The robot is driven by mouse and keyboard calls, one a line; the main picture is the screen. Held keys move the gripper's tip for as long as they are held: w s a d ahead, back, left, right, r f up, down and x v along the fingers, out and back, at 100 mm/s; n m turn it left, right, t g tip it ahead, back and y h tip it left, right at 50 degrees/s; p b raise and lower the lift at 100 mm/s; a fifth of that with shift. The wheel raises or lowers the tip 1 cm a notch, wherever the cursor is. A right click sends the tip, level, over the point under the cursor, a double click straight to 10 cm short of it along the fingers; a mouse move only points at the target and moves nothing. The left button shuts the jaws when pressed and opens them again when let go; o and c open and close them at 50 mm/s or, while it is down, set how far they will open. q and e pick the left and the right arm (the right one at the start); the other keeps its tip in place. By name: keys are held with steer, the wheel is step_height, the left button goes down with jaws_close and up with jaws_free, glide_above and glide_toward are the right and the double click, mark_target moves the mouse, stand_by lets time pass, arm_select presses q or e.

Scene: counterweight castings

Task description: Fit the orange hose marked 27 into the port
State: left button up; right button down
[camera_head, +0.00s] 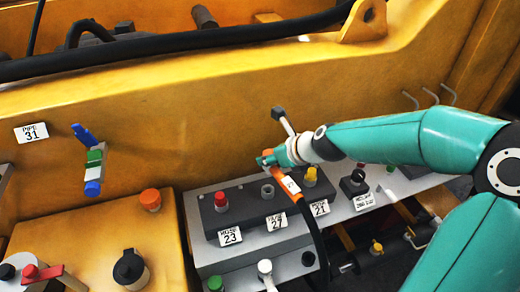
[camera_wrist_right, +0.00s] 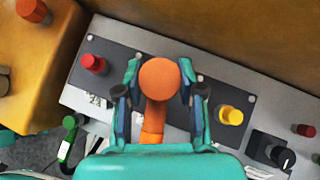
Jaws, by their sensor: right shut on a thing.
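My right gripper (camera_head: 268,160) is shut on the orange hose (camera_head: 291,187), above the dark panel. A white label sits on the hose's orange part, and its black length hangs down over the panel's front edge. In the right wrist view the round orange hose end (camera_wrist_right: 158,78) sits between the two fingers of the gripper (camera_wrist_right: 158,92). The port (camera_head: 267,191) is a grey ring above the tag 27 (camera_head: 277,222); the hose end appears apart from it. The hose and gripper hide the port in the right wrist view. My left gripper is not in view.
A red-capped fitting (camera_head: 221,201) above tag 23 stands left of the port, and a yellow-capped one (camera_head: 310,176) near tag 21 stands right. A grey-handled lever (camera_head: 284,121) rises behind the gripper. The yellow wall (camera_head: 230,110) closes the back.

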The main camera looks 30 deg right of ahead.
mark_target(269, 172)
steer(key=shift+r, duration=0.1)
steer(key=shift+a, duration=0.1)
step_height(269, 172, down, 6)
steer(key=b, duration=0.5)
stand_by(0.3)
steer(key=shift+r, duration=0.1)
stand_by(1.7)
steer(key=shift+f+b, duration=1.45)
steer(key=shift+f, duration=0.3)
steer(key=c, duration=0.6)
jaws_free()
steer(key=shift+s, duration=0.1)
steer(key=shift+c, duration=0.2)
